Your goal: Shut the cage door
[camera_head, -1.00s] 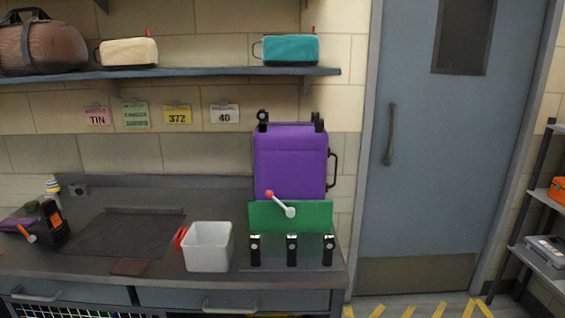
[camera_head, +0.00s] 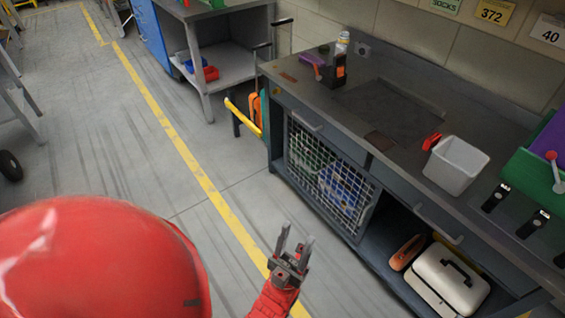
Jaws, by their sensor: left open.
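The cage door (camera_head: 322,185), a wire mesh panel in a dark frame, is at the left bay under the grey counter. Green and blue items show behind its mesh. It looks nearly in line with the counter front, but I cannot tell whether it stands ajar. My left gripper (camera_head: 296,238) is open and empty, its two fingers pointing up in the picture. It is over the floor in front of the cage, apart from the door. My right gripper is not in view.
A white bin (camera_head: 455,166) stands on the counter (camera_head: 318,88). An open bay right of the cage holds a cream case (camera_head: 448,278). A yellow bar (camera_head: 243,118) sticks out at the counter's left end.

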